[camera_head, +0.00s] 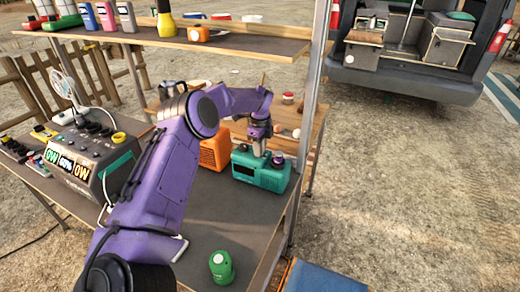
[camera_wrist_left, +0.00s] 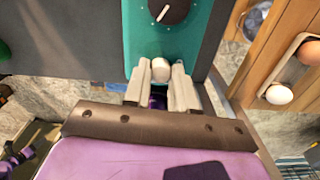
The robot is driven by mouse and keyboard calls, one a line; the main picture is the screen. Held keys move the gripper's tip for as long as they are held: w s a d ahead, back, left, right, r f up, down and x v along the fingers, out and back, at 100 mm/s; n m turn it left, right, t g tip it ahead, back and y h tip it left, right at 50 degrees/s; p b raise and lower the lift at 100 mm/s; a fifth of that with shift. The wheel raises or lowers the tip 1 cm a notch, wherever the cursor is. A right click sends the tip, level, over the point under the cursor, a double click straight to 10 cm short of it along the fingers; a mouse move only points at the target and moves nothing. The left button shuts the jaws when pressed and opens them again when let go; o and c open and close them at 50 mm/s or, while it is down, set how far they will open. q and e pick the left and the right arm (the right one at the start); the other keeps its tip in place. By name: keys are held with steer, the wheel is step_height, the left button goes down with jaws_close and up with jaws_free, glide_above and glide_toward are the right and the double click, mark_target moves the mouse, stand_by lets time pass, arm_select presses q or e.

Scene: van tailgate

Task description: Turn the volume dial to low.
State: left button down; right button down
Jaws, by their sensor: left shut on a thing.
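The teal radio (camera_head: 259,174) stands near the far right end of the dark table. Its teal top also shows in the left wrist view (camera_wrist_left: 145,40). A round black dial (camera_wrist_left: 170,8) with a white pointer line and small marks around it is at the top of the left wrist view, partly cut off. My left gripper (camera_head: 257,150) comes down onto the radio's top. Its pale fingers (camera_wrist_left: 160,85) are shut on a small whitish round knob (camera_wrist_left: 161,69), in front of the black dial. The knob's lower part is hidden between the fingers. My right gripper is not in view.
An orange box-like device (camera_head: 214,151) stands just left of the radio. A grey console with lit displays (camera_head: 85,160) is at the left, and a green container (camera_head: 221,266) is at the front. A shelf post (camera_head: 312,110) rises close to the radio's right. Round egg-like objects (camera_wrist_left: 279,94) lie at right.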

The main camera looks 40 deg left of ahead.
arm_select(q)
steer(key=shift+f+m+b, duration=0.25)
steer(key=shift+m+b, duration=0.7)
steer(key=shift+m, duration=0.15)
steer(key=m+b, duration=0.1)
steer(key=m, duration=0.1)
steer(key=shift+m, duration=0.3)
steer(key=m, duration=0.2)
steer(key=shift+r+m+b, duration=0.1)
steer(key=shift+m+b, duration=0.2)
steer(key=shift+b, duration=0.05)
steer(key=shift+m, duration=1.7)
steer(key=c, duration=0.9)
jaws_free()
steer(key=shift+r, duration=0.15)
